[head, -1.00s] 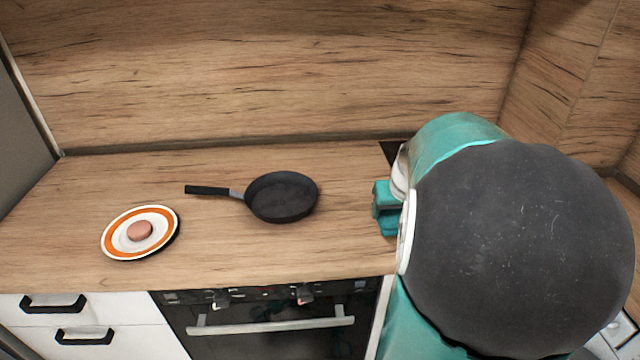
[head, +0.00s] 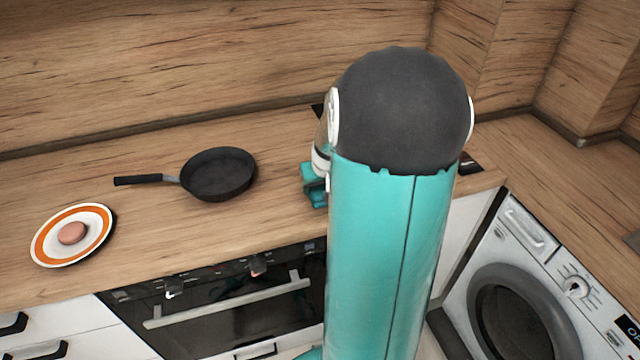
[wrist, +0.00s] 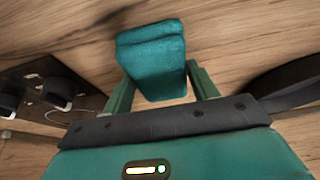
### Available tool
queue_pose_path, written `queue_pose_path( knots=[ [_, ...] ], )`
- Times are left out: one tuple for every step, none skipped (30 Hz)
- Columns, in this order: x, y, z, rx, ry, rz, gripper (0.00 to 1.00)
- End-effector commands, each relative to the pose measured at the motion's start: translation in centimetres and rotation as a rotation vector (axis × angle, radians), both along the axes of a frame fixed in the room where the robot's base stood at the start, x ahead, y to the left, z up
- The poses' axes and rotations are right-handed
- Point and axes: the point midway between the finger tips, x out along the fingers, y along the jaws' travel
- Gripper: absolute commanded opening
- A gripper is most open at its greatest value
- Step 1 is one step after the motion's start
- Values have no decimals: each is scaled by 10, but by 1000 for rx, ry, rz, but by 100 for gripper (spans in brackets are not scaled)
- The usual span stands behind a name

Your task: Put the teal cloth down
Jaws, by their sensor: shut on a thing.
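The teal cloth (wrist: 150,42) is a folded, thick pad in the wrist view. My gripper (wrist: 158,76) is shut on it, with one green finger on each side. The cloth is over the wood countertop, and I cannot tell whether it touches the surface. In the head view my arm hides most of the gripper. Only a small teal patch shows beside the arm, low over the counter to the right of the pan, and I cannot separate cloth from gripper there.
A black frying pan (head: 218,174) lies on the countertop (head: 270,215), its handle pointing left. A plate with an orange ring (head: 45,245) holds a round pinkish-brown item (head: 73,233). An oven (head: 235,305) is below the counter, and a washing machine (head: 510,290) stands at right.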

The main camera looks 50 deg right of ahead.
Motion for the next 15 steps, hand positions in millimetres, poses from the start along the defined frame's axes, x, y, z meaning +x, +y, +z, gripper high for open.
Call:
queue_pose_path(
  knots=[
    [0, 0, -2, 1, 0, 0, 40],
    [0, 0, -1, 0, 1, 0, 64],
    [0, 0, -1, 0, 1, 0, 72],
    [0, 0, -1, 0, 1, 0, 78],
    [0, 0, -1, 0, 1, 0, 80],
    [0, 0, -1, 0, 0, 0, 80],
    [0, 0, -1, 0, 0, 0, 80],
    [0, 0, -1, 0, 0, 0, 80],
    [0, 0, -1, 0, 0, 0, 80],
    [0, 0, -1, 0, 0, 0, 80],
    [0, 0, -1, 0, 0, 0, 80],
    [0, 0, -1, 0, 0, 0, 80],
    [0, 0, 0, 0, 0, 0, 80],
    [0, 0, 1, 0, 0, 0, 80],
    [0, 0, 3, 0, -1, 0, 80]
  ],
)
